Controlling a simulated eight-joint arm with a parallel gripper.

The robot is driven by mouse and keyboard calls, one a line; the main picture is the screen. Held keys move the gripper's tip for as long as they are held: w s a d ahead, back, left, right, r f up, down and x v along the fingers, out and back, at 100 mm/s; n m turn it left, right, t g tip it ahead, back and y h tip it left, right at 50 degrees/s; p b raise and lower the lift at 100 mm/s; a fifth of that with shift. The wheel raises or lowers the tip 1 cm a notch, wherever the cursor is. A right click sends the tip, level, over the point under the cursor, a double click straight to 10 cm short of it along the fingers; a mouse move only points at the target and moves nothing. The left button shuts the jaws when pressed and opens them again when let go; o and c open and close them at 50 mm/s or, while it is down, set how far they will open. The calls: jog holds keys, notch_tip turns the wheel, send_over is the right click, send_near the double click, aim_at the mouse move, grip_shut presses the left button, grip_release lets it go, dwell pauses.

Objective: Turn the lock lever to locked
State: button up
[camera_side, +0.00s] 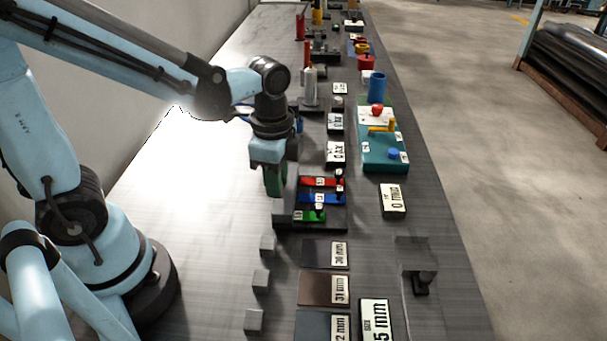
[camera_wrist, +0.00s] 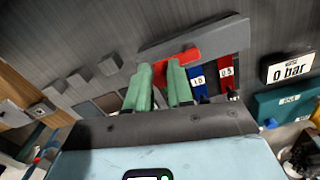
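A red lever-like bar (camera_wrist: 190,56) shows in the wrist view just beyond my fingertips, against a long grey bar (camera_wrist: 222,37). It may be the lock lever; its pivot and any lock marks cannot be made out. My gripper (camera_wrist: 163,66) has two green fingers with a narrow gap, and red shows behind the tips. Whether they touch it is unclear. In the side view my gripper (camera_side: 273,182) points down beside the block with red, blue and green strips (camera_side: 320,198), and the red bar is hidden there.
A teal panel (camera_side: 372,161) with a yellow lever (camera_side: 382,127), red knob (camera_side: 377,110) and blue button (camera_side: 393,153) stands to the right. Several small grey blocks (camera_side: 261,280) lie nearer the camera. Labelled plates (camera_side: 325,290) lie beside them. The table's left part is clear.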

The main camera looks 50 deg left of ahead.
jog(key=o, duration=0.3)
jog(key=shift+r, duration=6.05)
jog(key=a+f+n+t, duration=0.1)
jog(key=n+t, duration=0.1)
jog(key=n, duration=0.1)
jog(key=a+f+n+t, duration=0.1)
jog(key=f+n+t, duration=0.1)
jog(key=n, duration=0.2)
jog(key=a+f+n+t, duration=0.1)
jog(key=f+n+t, duration=0.1)
jog(key=n+t, duration=0.1)
jog(key=shift+s+a+f+n, duration=0.1)
jog(key=shift+s+n, duration=0.1)
jog(key=shift+n, duration=0.5)
